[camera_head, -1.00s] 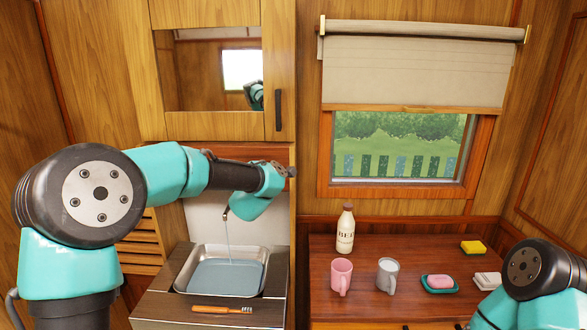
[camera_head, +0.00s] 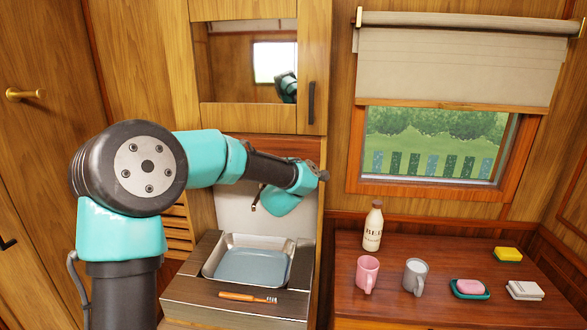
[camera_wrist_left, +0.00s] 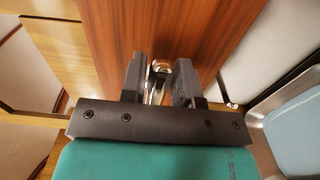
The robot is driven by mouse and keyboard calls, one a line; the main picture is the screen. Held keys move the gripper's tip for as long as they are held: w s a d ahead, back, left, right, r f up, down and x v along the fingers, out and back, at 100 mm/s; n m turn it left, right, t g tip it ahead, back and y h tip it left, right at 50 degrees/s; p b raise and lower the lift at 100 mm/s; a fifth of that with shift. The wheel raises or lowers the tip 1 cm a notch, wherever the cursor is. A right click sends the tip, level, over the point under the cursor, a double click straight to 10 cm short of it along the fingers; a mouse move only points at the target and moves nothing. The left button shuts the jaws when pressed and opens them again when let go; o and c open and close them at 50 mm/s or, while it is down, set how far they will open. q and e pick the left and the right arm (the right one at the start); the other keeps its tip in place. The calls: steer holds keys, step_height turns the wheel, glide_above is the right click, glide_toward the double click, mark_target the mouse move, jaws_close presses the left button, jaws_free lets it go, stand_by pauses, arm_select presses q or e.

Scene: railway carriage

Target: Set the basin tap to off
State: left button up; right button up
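The basin (camera_head: 213,268) is a steel-rimmed sink with a blue-grey bottom, set in the washstand below the mirror. The tap's spout tip (camera_head: 254,207) shows under my left forearm, and no water stream falls from it. My left gripper (camera_wrist_left: 159,78) is up at the wooden wall panel behind the arm. In the left wrist view its two fingers stand on either side of the shiny metal tap handle (camera_wrist_left: 159,68) and appear to close on it. The gripper hides most of the handle. My right gripper is not in view.
A toothbrush (camera_head: 247,297) lies on the washstand's front edge. On the right-hand table stand a bottle (camera_head: 373,228), a pink mug (camera_head: 367,273), a grey mug (camera_head: 414,276), a pink soap on a teal dish (camera_head: 470,288) and a yellow sponge (camera_head: 508,254). A cabinet (camera_head: 313,70) hangs above.

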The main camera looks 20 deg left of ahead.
arm_select(q)
steer(key=o, duration=0.3)
steer(key=shift+s, duration=0.15)
steer(key=v, duration=1.7)
steer(key=shift+s, duration=0.1)
